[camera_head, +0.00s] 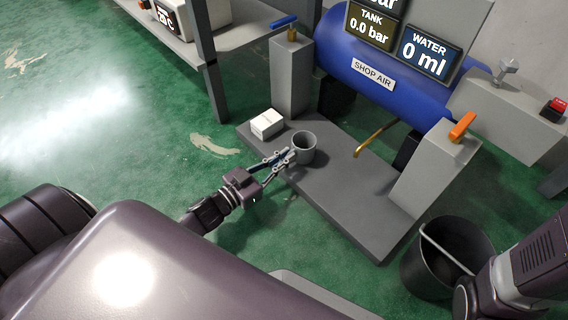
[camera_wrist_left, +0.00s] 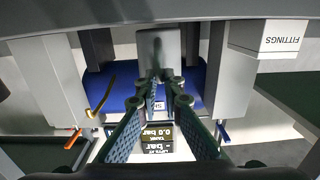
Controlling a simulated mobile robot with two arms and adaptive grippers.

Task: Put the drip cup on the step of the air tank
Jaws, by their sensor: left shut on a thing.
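The drip cup (camera_head: 304,148) is a small grey open-topped cup. It is upright at the step (camera_head: 345,190), a dark grey slab in front of the blue air tank (camera_head: 335,42); whether its base touches the slab is hard to tell. My left gripper (camera_head: 286,157) is shut on the cup's near side. In the left wrist view the picture is upside down, and the cup (camera_wrist_left: 158,48) shows at the fingertips (camera_wrist_left: 164,82). My right gripper is out of view.
A white box (camera_head: 267,123), labelled FITTINGS in the wrist view, stands left of the cup on the slab. Grey posts carry a blue-handled valve (camera_head: 286,22) and an orange handle (camera_head: 462,126). A brass drain pipe (camera_head: 372,139) is right of the cup. A black bucket (camera_head: 420,275) stands on the floor.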

